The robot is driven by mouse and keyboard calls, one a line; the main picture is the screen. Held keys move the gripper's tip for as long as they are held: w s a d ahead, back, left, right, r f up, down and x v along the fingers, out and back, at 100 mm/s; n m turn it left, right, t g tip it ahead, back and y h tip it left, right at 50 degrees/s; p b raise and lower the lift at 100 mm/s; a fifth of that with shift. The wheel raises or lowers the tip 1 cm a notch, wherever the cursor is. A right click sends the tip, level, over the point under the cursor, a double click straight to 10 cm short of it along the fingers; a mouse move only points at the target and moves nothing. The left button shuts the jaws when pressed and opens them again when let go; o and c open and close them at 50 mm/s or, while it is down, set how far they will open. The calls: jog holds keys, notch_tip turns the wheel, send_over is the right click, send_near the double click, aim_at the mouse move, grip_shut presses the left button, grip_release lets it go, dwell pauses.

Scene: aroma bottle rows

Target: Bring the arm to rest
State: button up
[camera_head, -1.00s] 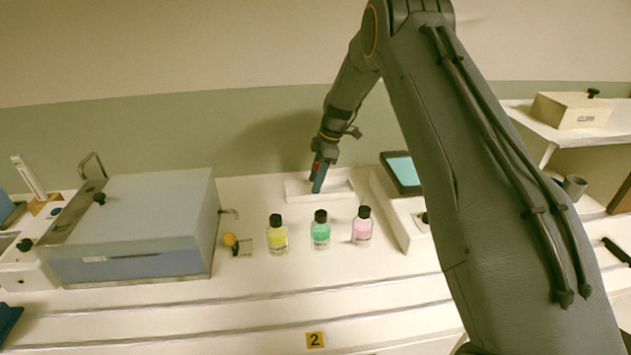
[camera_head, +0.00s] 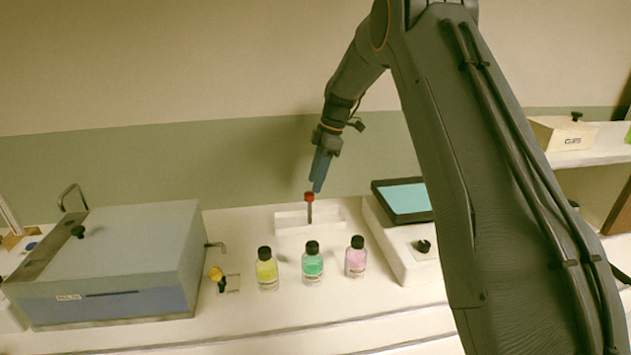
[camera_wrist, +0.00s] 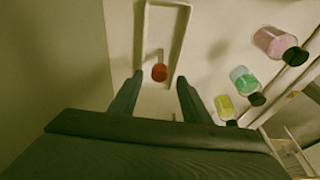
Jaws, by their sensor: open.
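My gripper (camera_head: 320,170) is open and empty above the shallow white tray (camera_head: 341,219) at the back of the counter. A thin dropper-like thing with a red top (camera_head: 309,197) stands upright in the tray, just below and in front of the fingertips. In the wrist view my gripper (camera_wrist: 154,95) has its two fingers apart, and the red top (camera_wrist: 159,72) shows beyond them, apart from both. The white tray (camera_wrist: 180,35) surrounds it there.
Yellow (camera_head: 267,270), green (camera_head: 312,264) and pink (camera_head: 355,260) bottles with black caps stand in a row before the tray. A large grey box (camera_head: 110,255) is at left. A device with a screen (camera_head: 405,200) is at right. The wall is close behind.

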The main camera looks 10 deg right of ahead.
jog(key=s+d+f+m+h, duration=0.1)
jog(key=s+m, duration=0.8)
jog(key=s, duration=1)
jog(key=s+d+f+m+h, duration=0.2)
jog(key=s+m, duration=0.7)
jog(key=s, duration=1.1)
jog(key=shift+d+t, duration=0.4)
jog(key=shift+d, duration=0.3)
